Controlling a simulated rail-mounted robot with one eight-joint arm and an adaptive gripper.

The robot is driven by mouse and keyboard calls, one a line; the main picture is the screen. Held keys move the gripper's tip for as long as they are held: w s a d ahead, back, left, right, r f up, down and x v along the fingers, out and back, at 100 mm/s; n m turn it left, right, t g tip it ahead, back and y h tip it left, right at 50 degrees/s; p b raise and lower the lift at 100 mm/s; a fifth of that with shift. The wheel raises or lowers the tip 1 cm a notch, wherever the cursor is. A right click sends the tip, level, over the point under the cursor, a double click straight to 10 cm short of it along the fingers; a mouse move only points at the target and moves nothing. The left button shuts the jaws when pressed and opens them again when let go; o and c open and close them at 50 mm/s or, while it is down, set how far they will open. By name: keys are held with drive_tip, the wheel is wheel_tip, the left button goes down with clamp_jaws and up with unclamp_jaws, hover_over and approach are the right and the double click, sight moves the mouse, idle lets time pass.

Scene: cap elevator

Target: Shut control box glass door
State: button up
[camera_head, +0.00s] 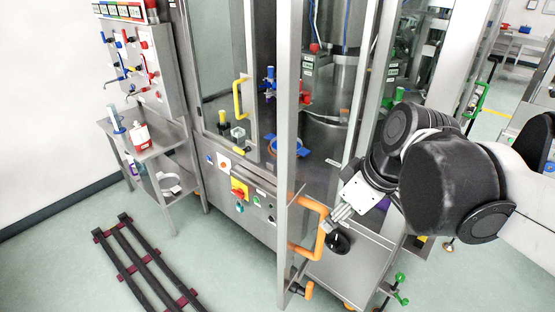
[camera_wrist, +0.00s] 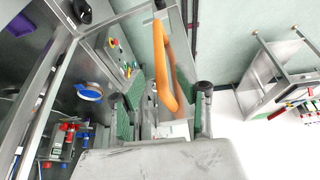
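The glass door with a steel frame (camera_head: 288,130) stands swung open, out from the machine's front. Its orange handle (camera_head: 312,230) is low on the frame. The handle also shows in the wrist view (camera_wrist: 170,65), running from the top centre down toward the gap between my fingers. My gripper (camera_head: 340,213) is just right of the handle in the head view. In the wrist view my gripper (camera_wrist: 168,105) is open, with green-padded fingers left and right of the handle's line. I cannot tell whether the handle lies between the fingertips or just beyond them.
The machine's control panel (camera_head: 240,188) has a red-yellow switch. Another door has a yellow handle (camera_head: 238,98). A steel side table (camera_head: 150,145) holds a red-white bottle (camera_head: 141,135). Dark rails (camera_head: 145,262) lie on the floor at front left. Floor between them and the machine is clear.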

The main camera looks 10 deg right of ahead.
sight(322, 230)
drive_tip(key=shift+x, duration=3.6)
clamp_jaws()
